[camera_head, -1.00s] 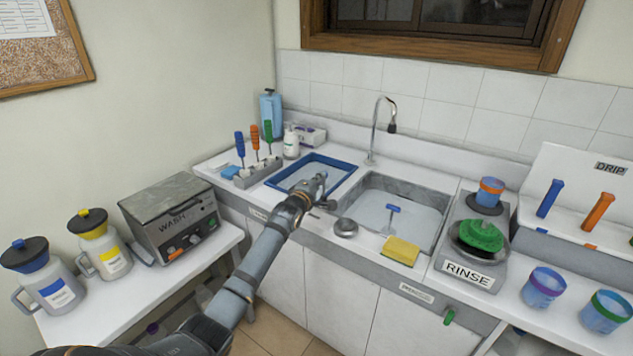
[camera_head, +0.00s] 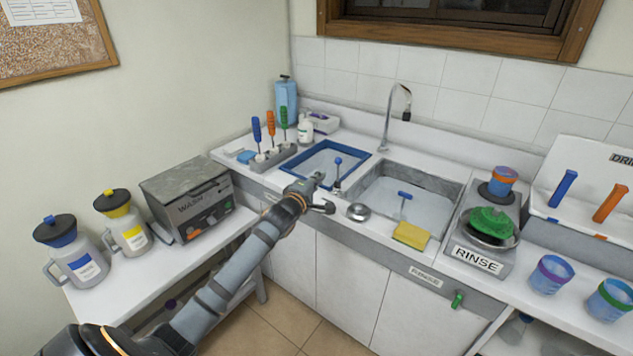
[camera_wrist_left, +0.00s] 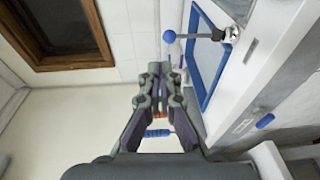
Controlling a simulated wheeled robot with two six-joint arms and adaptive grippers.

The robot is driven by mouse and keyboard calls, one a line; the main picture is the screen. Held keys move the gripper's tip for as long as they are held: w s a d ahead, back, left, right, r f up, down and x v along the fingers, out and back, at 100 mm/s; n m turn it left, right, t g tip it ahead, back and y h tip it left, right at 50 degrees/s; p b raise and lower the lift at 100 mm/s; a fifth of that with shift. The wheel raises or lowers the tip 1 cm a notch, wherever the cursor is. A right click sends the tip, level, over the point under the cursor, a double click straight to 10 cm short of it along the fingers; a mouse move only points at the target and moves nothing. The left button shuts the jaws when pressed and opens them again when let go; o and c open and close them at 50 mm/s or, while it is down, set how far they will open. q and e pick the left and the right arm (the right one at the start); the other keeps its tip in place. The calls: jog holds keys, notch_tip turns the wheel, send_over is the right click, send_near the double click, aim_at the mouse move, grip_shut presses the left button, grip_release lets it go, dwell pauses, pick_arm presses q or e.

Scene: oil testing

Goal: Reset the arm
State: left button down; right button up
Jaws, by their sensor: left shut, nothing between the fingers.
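My left arm reaches in from the lower left in the head view. Its gripper (camera_head: 322,192) is near the front edge of the counter, in front of the blue-rimmed basin (camera_head: 291,167). In the left wrist view the two fingers (camera_wrist_left: 158,72) are close together with nothing held between them. The blue-knobbed lever (camera_head: 337,161) stands just beyond the gripper; it also shows in the left wrist view (camera_wrist_left: 169,37). My right gripper is in neither view.
The steel sink (camera_head: 371,192), yellow sponge (camera_head: 411,235) and RINSE unit (camera_head: 478,260) lie to the right. The WASH box (camera_head: 190,198) and two jugs, blue-labelled (camera_head: 80,262) and yellow-labelled (camera_head: 128,237), stand on the left side table. Floor (camera_head: 290,318) shows between table and cabinet.

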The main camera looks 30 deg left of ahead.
pick_arm(q)
jog(key=s+a+f+m+g, duration=0.1)
jog(key=s+f+m+g, duration=0.3)
jog(key=f, duration=0.9)
jog(key=s+a+f+m+g+y, duration=0.1)
jog(key=s+f, duration=0.6)
jog(key=f, duration=0.6)
jog(key=s+a+f+m+g, duration=0.1)
jog(key=s+f+m+g, duration=0.3)
jog(key=f, duration=0.9)
jog(key=s+d+f+m+g, duration=0.1)
jog(key=s+d+f+m, duration=0.1)
jog(key=s+f, duration=0.6)
jog(key=s+d+f+m+g, duration=0.2)
jog(key=s+f, duration=0.5)
jog(key=s, duration=0.2)
jog(key=s+d+f+m+g+h, duration=0.1)
jog(key=s+d+f+m+g, duration=0.1)
jog(key=s, duration=1)
jog(key=s+d+f+m+g, duration=0.2)
jog(key=s+d+f+m, duration=0.2)
jog(key=s, duration=0.9)
notch_tip(320, 180, down, 3)
jog(key=shift+d+f+h, duration=0.15)
jog(key=shift+d+h, duration=0.25)
jog(key=shift+d, duration=0.45)
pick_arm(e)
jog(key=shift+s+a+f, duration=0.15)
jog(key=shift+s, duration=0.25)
